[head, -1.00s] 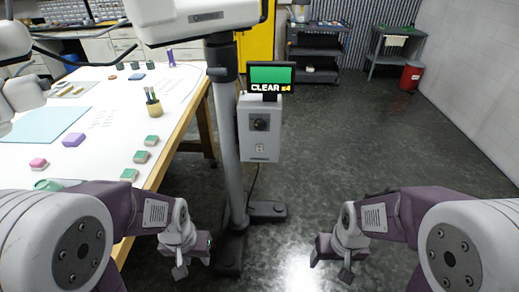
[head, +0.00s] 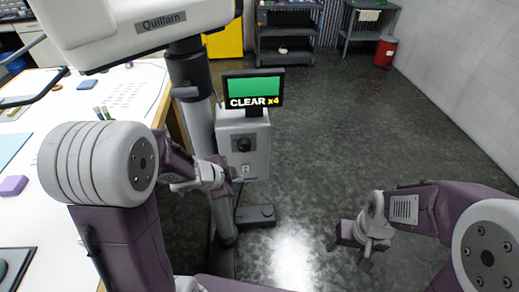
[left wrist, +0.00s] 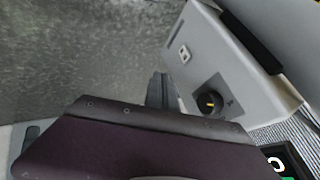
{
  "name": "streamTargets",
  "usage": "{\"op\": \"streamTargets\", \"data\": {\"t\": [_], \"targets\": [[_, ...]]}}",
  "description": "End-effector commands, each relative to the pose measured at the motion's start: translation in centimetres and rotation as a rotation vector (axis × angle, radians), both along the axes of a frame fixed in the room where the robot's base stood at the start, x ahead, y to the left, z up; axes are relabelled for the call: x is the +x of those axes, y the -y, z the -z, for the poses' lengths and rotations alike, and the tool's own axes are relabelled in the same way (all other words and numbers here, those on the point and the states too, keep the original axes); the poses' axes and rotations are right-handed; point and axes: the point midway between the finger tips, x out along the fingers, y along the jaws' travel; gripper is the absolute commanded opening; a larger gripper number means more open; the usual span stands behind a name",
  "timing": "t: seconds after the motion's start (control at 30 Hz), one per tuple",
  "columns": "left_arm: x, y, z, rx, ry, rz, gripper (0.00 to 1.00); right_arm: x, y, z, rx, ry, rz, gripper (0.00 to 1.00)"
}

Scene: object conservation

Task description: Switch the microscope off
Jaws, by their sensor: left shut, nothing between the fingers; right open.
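The microscope's grey control box (head: 262,150) hangs on its column, with a dark knob (head: 244,145) and a small switch (head: 245,170) below it. In the left wrist view the box (left wrist: 250,75) shows the black knob (left wrist: 210,102) with a yellow mark and the pale switch plate (left wrist: 185,54). The screen (head: 254,88) above the box is lit green and reads "CLEAR x4". My left gripper (head: 222,181) is shut and empty, just left of the box's front; its fingers (left wrist: 160,88) are apart from the switch. My right gripper (head: 358,246) is open and empty over the floor.
The microscope's white head (head: 130,30) and column (head: 201,125) stand beside the white table (head: 20,215) at left. A foot pedal (head: 255,215) lies on the floor below the box. The floor to the right is clear; carts and a red bin (head: 385,52) stand at the back.

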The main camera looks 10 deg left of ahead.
Motion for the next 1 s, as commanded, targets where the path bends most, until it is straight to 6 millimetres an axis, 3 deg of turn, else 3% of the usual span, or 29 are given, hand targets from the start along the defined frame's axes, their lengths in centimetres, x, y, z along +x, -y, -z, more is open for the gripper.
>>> {"op": "streamTargets", "data": {"t": [0.17, 0.53, 1.0], "targets": [[-0.2, -2.0, 0.3, 0.003, -0.030, -0.046, 0.00, 0.0, 0.0, -0.8, 0.000, -0.001, 0.000, 0.70], [0.0, -2.1, 0.8, 0.003, -0.030, -0.051, 0.00, 0.0, 0.0, -0.4, 0.000, -0.001, 0.000, 0.70], [5.1, 0.2, 8.3, 0.004, -0.030, -0.050, 0.00, -0.1, 0.0, 4.9, 0.000, -0.001, 0.000, 0.70]]}}
